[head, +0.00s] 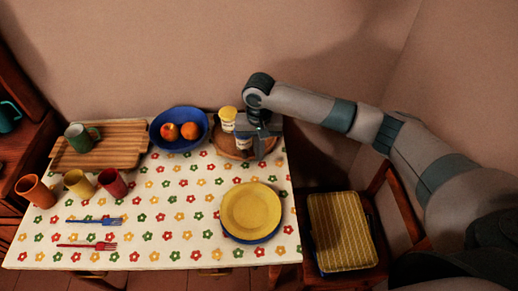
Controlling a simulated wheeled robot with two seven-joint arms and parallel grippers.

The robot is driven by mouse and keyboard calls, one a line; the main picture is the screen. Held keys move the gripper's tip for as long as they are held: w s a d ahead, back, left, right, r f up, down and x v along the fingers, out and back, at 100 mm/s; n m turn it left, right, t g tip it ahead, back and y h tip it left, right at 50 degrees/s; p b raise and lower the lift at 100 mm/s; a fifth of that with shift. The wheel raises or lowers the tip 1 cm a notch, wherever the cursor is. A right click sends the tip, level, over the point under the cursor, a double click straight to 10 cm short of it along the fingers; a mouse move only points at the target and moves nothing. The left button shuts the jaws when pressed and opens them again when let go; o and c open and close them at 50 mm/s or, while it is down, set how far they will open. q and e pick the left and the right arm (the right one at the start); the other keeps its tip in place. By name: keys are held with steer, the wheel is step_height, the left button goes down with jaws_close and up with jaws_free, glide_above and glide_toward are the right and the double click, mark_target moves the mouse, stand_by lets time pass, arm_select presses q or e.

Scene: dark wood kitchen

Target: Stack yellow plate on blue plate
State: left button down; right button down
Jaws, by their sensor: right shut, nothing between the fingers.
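The yellow plate (250,208) lies on top of the blue plate (252,240) at the right front of the table. Only a rim of the blue plate shows, mostly along its lower edge. My right gripper (262,150) is shut and empty, beyond the plates, over the round wooden tray at the back of the table. It is apart from both plates. My left gripper is not in view.
The round tray (225,147) holds yellow-and-white jars (228,117). A blue bowl (160,140) of fruit, a cutting board (122,140) with a green mug (78,137), several cups and two forks (95,221) are to the left. A cushioned chair (340,228) stands right of the table.

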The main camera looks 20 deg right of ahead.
step_height(320, 180, down, 7)
steer(key=shift+r+p, duration=0.1)
steer(key=shift+p, duration=0.65)
steer(key=shift+s+a+p, duration=0.1)
steer(key=shift+s+p, duration=0.2)
steer(key=shift+p, duration=0.05)
steer(key=s, duration=0.1)
steer(key=s+a+p, duration=0.1)
steer(key=shift+s, duration=0.3)
steer(key=shift+s+f, duration=0.25)
steer(key=shift+s, duration=0.05)
